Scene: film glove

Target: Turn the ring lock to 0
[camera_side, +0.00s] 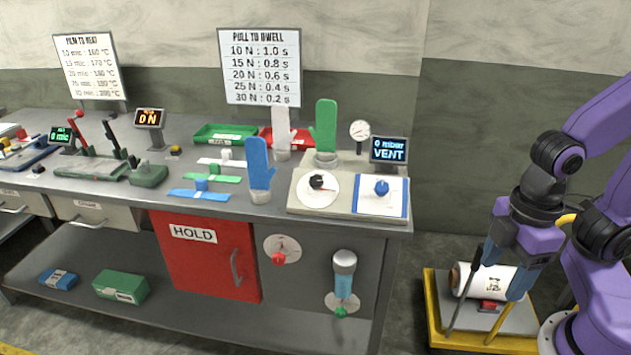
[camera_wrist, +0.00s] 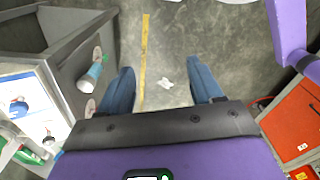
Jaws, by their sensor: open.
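No part carries a readable ring lock label, so I cannot tell for sure which it is. On the bench's right end, a black knob on a round white dial (camera_side: 317,186) sits beside a blue knob (camera_side: 381,188) on a blue-edged white plate. On the bench front are a small dial with a red knob (camera_side: 279,258) and a blue-grey cylinder (camera_side: 344,278) over a round plate with a green tip. The cylinder also shows in the wrist view (camera_wrist: 94,70). My gripper (camera_side: 502,281) is open and empty, right of the bench, apart from all these.
A yellow-framed cart (camera_side: 432,312) carrying a white roll (camera_side: 487,281) stands behind and below my gripper. A red HOLD door (camera_side: 205,255) is on the bench front. Upright blue (camera_side: 260,165) and green (camera_side: 325,125) gloves and a VENT display (camera_side: 389,150) stand on top. Floor is clear between bench and cart.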

